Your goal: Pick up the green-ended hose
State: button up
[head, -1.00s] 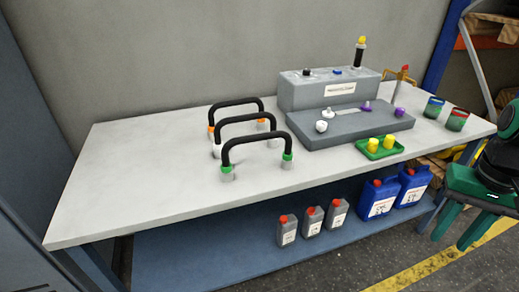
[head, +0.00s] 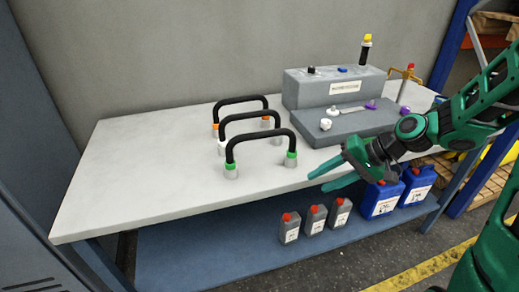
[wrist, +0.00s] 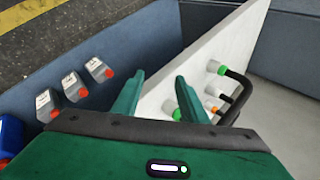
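The green-ended hose (head: 258,138) is a black arch with a green collar and a grey fitting at each end, standing on the white table, nearest the front edge of the three hoses. In the wrist view its black tube (wrist: 238,77) shows beyond my fingers, to the right. My gripper (head: 328,180) is at the table's front edge, to the right of the hose and apart from it. Its two green fingers are spread with nothing between them, as the wrist view (wrist: 156,97) also shows.
A white-ended hose (head: 250,114) and an orange-ended hose (head: 240,99) stand close behind. A grey stepped block (head: 332,90) with small fittings is at the back right. Grey bottles (head: 315,221) and blue canisters (head: 381,200) stand on the lower shelf. The table's left part is clear.

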jog(key=w+a+r+m+t+y, duration=0.1)
jog(key=w+a+r+y, duration=0.2)
jog(key=w+a, duration=0.15)
jog(key=m+t+y, duration=0.2)
jog(key=y, duration=0.2)
send_near(265, 136)
jog(key=a, duration=0.1)
jog(key=x, duration=0.5)
jog(key=shift+w+a+f, duration=0.1)
jog(key=shift+w+a, duration=0.15)
jog(key=shift+w, duration=0.25)
jog(key=shift+x, duration=2.7)
jog(key=shift+s, duration=0.15)
grip_shut()
